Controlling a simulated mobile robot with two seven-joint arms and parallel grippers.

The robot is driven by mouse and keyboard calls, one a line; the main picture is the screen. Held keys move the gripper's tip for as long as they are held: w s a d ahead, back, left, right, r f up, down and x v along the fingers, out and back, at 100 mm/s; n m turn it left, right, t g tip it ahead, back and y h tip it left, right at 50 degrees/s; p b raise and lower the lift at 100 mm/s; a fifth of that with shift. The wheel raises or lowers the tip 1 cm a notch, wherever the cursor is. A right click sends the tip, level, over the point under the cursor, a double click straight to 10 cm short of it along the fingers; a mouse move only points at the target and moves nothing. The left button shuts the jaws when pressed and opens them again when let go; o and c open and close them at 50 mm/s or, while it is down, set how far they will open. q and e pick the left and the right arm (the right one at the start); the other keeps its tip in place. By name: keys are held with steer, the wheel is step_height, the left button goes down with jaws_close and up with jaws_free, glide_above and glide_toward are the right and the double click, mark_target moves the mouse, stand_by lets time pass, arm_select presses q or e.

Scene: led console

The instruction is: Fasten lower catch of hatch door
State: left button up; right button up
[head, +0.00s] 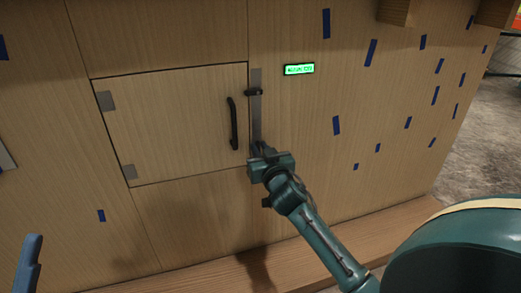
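The wooden hatch door (175,120) is flush in the panel, with thin dark seams around it. A black vertical handle (233,123) is near its right edge, and grey hinges are on its left. A metal strip (256,110) runs down beside the right edge. The black upper catch (254,92) lies horizontal across that strip. My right gripper (259,149) is at the strip's lower end; it hides the lower catch, and its finger gap cannot be made out. A blue part of my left gripper (30,262) shows at the lower left; its opening is not visible.
A small green-lit display (299,69) is on the panel right of the upper catch. Blue tape pieces are scattered over the panel. A wooden ledge (375,225) runs along its foot. Wooden blocks (397,11) jut out at the top right.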

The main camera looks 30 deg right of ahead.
jaws_close()
